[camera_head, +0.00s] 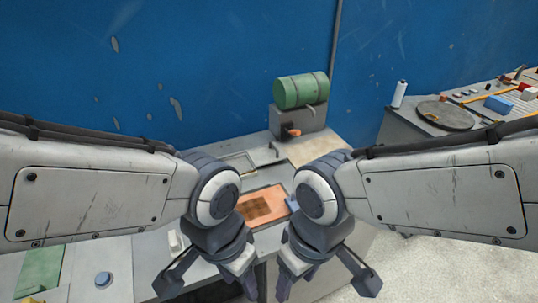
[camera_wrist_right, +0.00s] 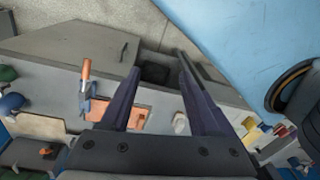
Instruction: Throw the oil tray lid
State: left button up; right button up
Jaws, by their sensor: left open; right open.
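A green drum (camera_head: 301,91) lies on a grey stand (camera_head: 297,119) with an orange-handled tap (camera_head: 291,132) at the back of the bench. Below it are a shallow framed recess (camera_head: 238,164) and a grey plate with a small dark handle (camera_head: 273,150); I cannot tell for certain which part is the oil tray lid. In the right wrist view a similar small handle (camera_wrist_right: 124,51) stands on a grey surface. My left gripper (camera_head: 246,286) and right gripper (camera_head: 295,284) point down at the bench's front, apart from the handle. The right gripper's open fingers (camera_wrist_right: 158,64) are empty.
An orange panel with a brown patch (camera_head: 258,207) lies on the bench, partly behind my arms. A side table at right holds a white bottle (camera_head: 399,94), a round dark plate (camera_head: 445,115) and several small parts. Pale floor (camera_head: 400,270) is clear at lower right.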

aim_at(273, 152)
jog(key=z, duration=0.5)
jog(key=k, duration=0.6)
jog(key=z, duration=0.45)
jog(key=i, duration=1.2)
jog(key=u, duration=1.25)
jog(key=i, duration=0.4)
jog(key=u, duration=0.4)
